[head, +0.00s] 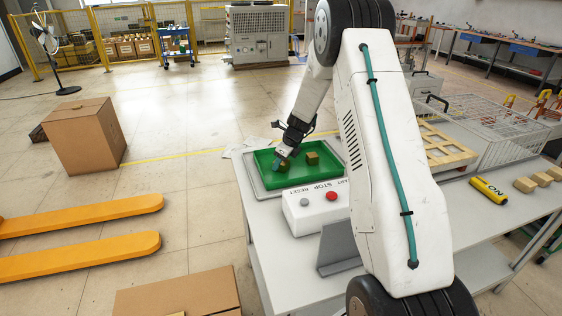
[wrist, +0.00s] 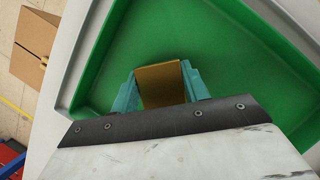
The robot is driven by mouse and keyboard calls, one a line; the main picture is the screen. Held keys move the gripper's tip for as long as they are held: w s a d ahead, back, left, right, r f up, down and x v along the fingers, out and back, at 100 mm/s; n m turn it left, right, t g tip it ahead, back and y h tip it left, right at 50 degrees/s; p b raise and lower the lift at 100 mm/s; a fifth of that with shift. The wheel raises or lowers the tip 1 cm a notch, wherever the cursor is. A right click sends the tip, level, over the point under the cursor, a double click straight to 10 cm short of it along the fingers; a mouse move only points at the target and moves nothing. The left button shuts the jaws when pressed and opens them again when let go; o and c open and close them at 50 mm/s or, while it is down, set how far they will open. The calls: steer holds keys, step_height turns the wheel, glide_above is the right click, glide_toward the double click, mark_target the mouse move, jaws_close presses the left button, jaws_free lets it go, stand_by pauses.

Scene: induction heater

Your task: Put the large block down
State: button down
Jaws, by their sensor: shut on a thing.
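My gripper (wrist: 160,90) has its teal fingers shut on a brown-gold block (wrist: 161,84), one finger on each side of it. In the head view my gripper (head: 282,155) is low over the left part of the green tray (head: 330,178), with the held block (head: 284,167) at its fingertips. I cannot tell whether that block touches the tray floor. A second brown block (head: 312,158) sits in the tray to the right, apart from my gripper. In the wrist view the green tray floor (wrist: 225,50) around the held block is bare.
A white control box (head: 317,205) with a red and a grey button stands just in front of the tray. A grey plate (head: 338,247) stands nearer. A wire cage (head: 500,125), a yellow object (head: 489,190) and small wooden blocks (head: 525,185) are on the right.

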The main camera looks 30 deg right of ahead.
steer(key=c, duration=0.7)
jaws_free()
steer(key=v, duration=1.2)
steer(key=s+a+r+n+g, duration=0.1)
steer(key=s+a+r+n, duration=1.35)
steer(key=s+a, duration=0.2)
steer(key=s+a+n, duration=0.2)
steer(key=s+n, duration=0.3)
steer(key=s, duration=0.3)
steer(key=s+a+r+n+g+h, duration=0.1)
steer(key=s+a+n, duration=0.2)
steer(key=s+n, duration=0.2)
steer(key=s+a+r+n+h, duration=0.1)
steer(key=s+n, duration=0.4)
steer(key=s, duration=0.7)
steer(key=shift+a+n+g, duration=0.3)
steer(key=shift+a+n, duration=0.05)
steer(key=shift+a, duration=0.4)
